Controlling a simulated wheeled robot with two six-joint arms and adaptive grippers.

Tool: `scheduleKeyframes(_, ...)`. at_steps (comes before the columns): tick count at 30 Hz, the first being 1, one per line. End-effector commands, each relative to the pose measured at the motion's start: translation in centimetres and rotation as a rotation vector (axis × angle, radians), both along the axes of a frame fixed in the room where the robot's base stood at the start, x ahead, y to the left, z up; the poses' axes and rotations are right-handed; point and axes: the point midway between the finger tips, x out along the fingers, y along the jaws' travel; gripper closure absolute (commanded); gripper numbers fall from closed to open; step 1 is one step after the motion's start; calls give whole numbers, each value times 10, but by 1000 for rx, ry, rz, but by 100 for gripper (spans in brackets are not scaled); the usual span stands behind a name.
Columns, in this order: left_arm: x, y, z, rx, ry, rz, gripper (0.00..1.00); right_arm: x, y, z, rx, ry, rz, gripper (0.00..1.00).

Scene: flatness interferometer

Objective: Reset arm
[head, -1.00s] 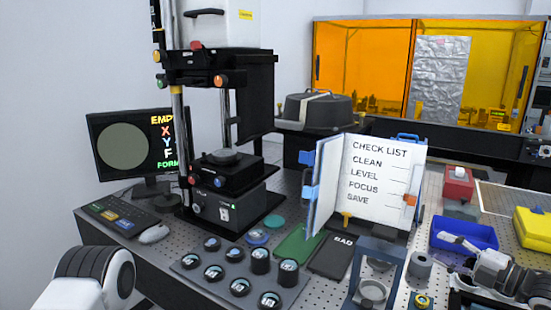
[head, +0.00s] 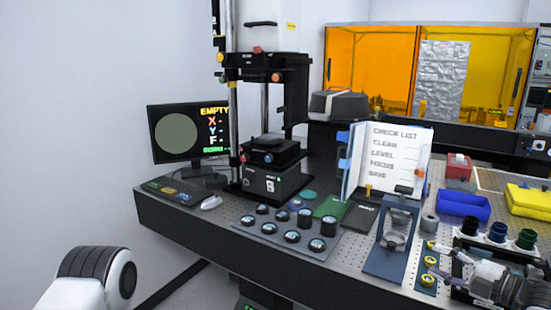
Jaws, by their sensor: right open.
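My right gripper (head: 448,262) is at the lower right of the head view, pointing left. Its jaws are open and nothing shows between them. It is over the right front of the perforated bench (head: 345,262), beside a dark plate with small yellow-ringed parts (head: 428,279). I cannot tell whether it touches them. Of my left arm only a white link with a dark ribbed joint (head: 92,264) shows at the lower left, and its gripper is out of view.
Capped lenses (head: 269,228) stand left of a checklist board (head: 396,155). The interferometer (head: 270,180) and monitor (head: 186,132) stand behind. A blue tray (head: 464,203), yellow case (head: 528,201) and dark cups (head: 497,231) crowd the right. The floor at front left is clear.

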Motion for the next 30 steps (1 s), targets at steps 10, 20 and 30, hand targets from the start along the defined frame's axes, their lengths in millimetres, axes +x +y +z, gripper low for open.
scheduleKeyframes(10, 0, 0, 0, 0, -1, -1, 100, -20, 66, -87, -58, 213, 109, 50)
scheduleKeyframes(20, 0, 0, 0, 0, -1, -1, 100, -124, 172, -245, 83, 866, -30, 50)
scheduleKeyframes(30, 0, 0, 0, 0, 0, 0, 100, -354, 148, -334, 465, 1622, -1352, 50)
